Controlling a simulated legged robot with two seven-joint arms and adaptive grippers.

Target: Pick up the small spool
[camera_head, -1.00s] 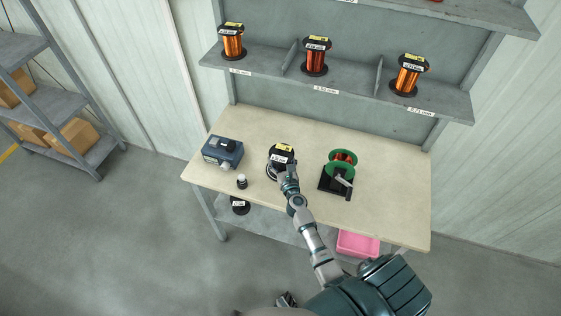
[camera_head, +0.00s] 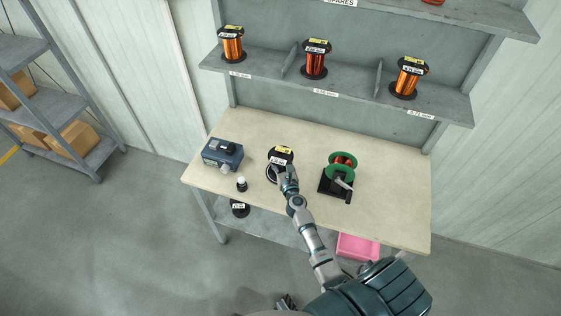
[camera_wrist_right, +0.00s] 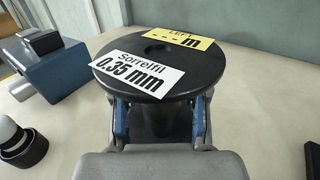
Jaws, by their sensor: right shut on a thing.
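A black spool (camera_head: 280,153) with a white and a yellow label on its top flange is on the workbench, between the blue device and the green winder. In the right wrist view the spool's top flange (camera_wrist_right: 160,68) fills the middle, with "Sorrelfil 0.35 mm" on the white label. My right gripper (camera_wrist_right: 158,125) is shut on the spool, its blue-edged fingers on either side of the core below the flange. It also shows in the head view (camera_head: 285,172), at the spool's near side. The spool's lower part is mostly hidden.
A blue device (camera_head: 222,153) and a small dark bottle with a white top (camera_head: 241,184) stand left of the spool. A green winder (camera_head: 340,172) stands right. Copper spools (camera_head: 315,60) line the shelf behind. Another black spool (camera_head: 240,208) and a pink bin (camera_head: 357,246) are below.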

